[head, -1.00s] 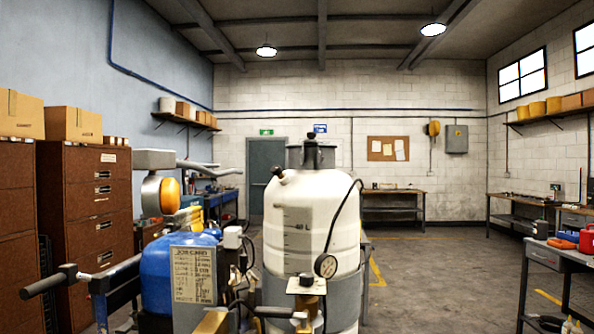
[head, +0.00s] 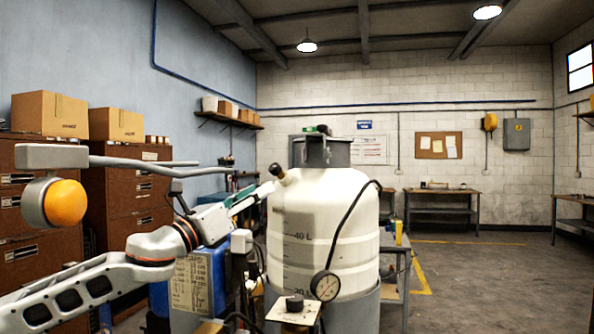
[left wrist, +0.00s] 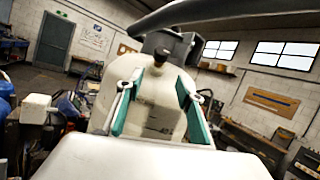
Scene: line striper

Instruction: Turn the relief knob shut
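A large white tank (head: 325,225) with litre marks stands in the middle of the head view. A dark knob (head: 278,173) on a pale stem sits on its upper left shoulder; a dark knob (left wrist: 160,57) shows on the tank in the left wrist view. A black knob (head: 294,303) sits on a plate low in front of the tank. I cannot tell which is the relief knob. My left gripper (head: 255,194) is close to the tank's left shoulder. Its teal fingers (left wrist: 158,108) are spread, with no object held between them. My right gripper is not in view.
A pressure gauge (head: 325,286) hangs on a black hose before the tank. A blue canister (head: 213,275) with a label plate (head: 192,283) stands left of it, below my left arm. An orange lamp (head: 65,202) is at far left. Open floor (head: 480,285) lies right.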

